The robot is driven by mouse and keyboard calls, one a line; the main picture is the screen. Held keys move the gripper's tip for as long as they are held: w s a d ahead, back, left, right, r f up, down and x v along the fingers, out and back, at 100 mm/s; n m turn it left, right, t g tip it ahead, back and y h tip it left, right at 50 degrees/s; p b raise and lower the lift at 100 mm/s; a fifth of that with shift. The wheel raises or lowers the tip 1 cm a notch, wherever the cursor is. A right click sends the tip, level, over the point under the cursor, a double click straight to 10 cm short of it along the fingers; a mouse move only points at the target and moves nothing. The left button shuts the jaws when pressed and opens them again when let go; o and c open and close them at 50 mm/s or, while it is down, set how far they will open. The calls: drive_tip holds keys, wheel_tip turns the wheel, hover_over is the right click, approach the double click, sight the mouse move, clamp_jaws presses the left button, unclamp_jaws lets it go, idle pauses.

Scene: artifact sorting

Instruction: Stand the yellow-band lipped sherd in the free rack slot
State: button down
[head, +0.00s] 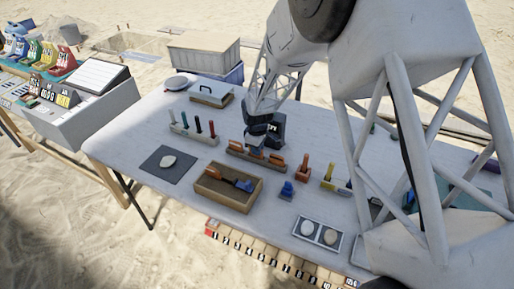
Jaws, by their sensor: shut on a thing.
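My gripper (257,147) is dark and points down over a long, low brown wooden rack (236,153) near the middle of the table. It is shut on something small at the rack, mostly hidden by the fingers. I cannot make out a yellow band or a lip on it, nor whether it touches the rack. Orange-brown pieces (277,160) stand in the rack just right of the gripper. Which rack slot is free cannot be told at this size.
A wooden tray (210,198) holds an orange and a blue tool. Near it are a dark mat (158,171) with a pale piece, a holder (187,133) of coloured sticks, a blue stand (287,190), a yellow piece (329,172) and a two-disc panel (318,233). My arm hides the right side.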

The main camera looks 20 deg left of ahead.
drive_tip(key=shift+f, duration=0.25)
drive_tip(key=c, duration=1.1)
unclamp_jaws()
drive_tip(key=shift+r, duration=3.9)
